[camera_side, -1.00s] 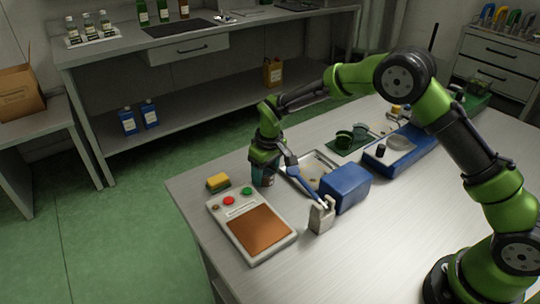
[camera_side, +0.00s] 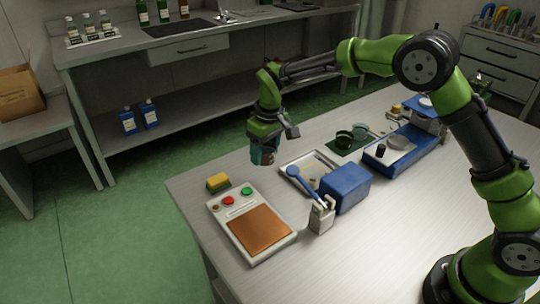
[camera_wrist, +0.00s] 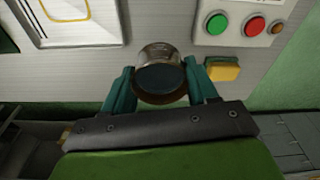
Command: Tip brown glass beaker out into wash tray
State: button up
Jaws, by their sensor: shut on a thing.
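My gripper (camera_side: 264,152) is shut on the brown glass beaker (camera_wrist: 160,54) and holds it above the far edge of the table. In the wrist view the beaker sits between the two teal fingers, with its round rim and dark inside showing; I cannot make out what it holds. In the side view the fingers mostly hide it, and it looks about upright. The shallow pale wash tray (camera_side: 291,170) lies on the table to the right of my gripper, apart from the beaker. Its corner also shows at upper left in the wrist view (camera_wrist: 101,36).
A control panel (camera_side: 275,247) with an orange-brown plate and a yellow sponge (camera_side: 218,181) are at the left. A blue box (camera_side: 346,188) and a small holder (camera_side: 321,217) with a blue spoon-like tool stand by the tray.

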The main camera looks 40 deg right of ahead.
jog(key=shift+r, duration=0.85)
jog(key=shift+d+r, duration=0.15)
jog(key=shift+d, duration=0.15)
jog(key=d+m, duration=0.2)
jog(key=d, duration=1)
jog(key=shift+d+f, duration=0.4)
jog(key=s+d, duration=0.1)
jog(key=d, duration=0.2)
jog(key=d+f, duration=0.1)
jog(key=d, duration=0.3)
jog(key=s+d+f, duration=0.1)
jog(key=d, duration=0.2)
jog(key=shift+s+d, duration=0.3)
jog(key=shift+s, duration=0.05)
jog(key=shift+s+d+f+n, duration=0.2)
jog(key=shift+s+d+n, duration=0.05)
jog(key=shift+d+n, duration=0.25)
jog(key=shift+a+f+n, duration=0.1)
jog(key=shift+a+n, duration=0.05)
jog(key=shift+n, duration=0.35)
jog(key=shift+w, duration=0.1)
jog(key=shift+a, duration=0.15)
jog(key=shift+a+f+h, duration=0.45)
jog(key=shift+a+h, duration=0.25)
jog(key=shift+h, duration=0.2)
jog(key=shift+a+f+h, duration=0.45)
jog(key=shift+a+h, duration=0.25)
jog(key=shift+h, duration=0.2)
